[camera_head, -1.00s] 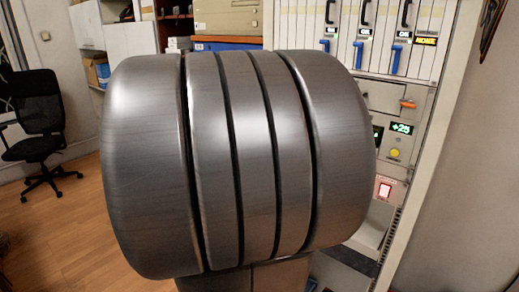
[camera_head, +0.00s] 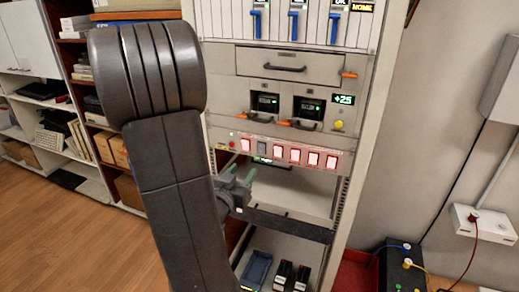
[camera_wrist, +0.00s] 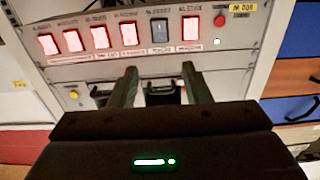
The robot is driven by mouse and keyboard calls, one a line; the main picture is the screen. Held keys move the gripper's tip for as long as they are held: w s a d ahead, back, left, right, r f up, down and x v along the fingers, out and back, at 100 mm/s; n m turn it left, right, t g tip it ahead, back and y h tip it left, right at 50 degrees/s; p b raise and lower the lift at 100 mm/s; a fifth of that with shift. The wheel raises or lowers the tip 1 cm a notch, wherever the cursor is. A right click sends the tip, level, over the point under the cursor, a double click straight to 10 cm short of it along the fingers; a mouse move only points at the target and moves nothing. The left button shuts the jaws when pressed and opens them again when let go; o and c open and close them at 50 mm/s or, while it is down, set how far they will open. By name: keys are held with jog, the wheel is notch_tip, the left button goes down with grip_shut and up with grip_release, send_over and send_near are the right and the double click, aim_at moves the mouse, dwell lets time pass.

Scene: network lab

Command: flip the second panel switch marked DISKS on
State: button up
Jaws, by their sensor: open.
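The switch panel (camera_head: 288,153) is a strip across the rack with a row of rocker switches. The second switch from the left (camera_head: 262,148) is dark, while the others glow red. In the wrist view, which is turned over, this dark switch (camera_wrist: 160,31) is second from the right. The label lettering is too small to read surely. My gripper (camera_head: 239,179) is just below the panel's left part, apart from it. In the wrist view my gripper (camera_wrist: 159,72) has its two fingers apart and empty, roughly in line with the dark switch.
Above the panel are two dark display units (camera_head: 265,103) with orange-tipped handles, a yellow button (camera_head: 339,124) and a drawer (camera_head: 287,66). A red button (camera_wrist: 220,20) sits near the row's end. Below is an open rack bay. A black box (camera_head: 399,266) stands right of the rack.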

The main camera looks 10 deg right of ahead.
aim_at(261, 146)
jog(key=p+x, duration=0.2)
jog(key=x, duration=1)
jog(key=shift+w+d, duration=0.2)
jog(key=shift+w, duration=0.05)
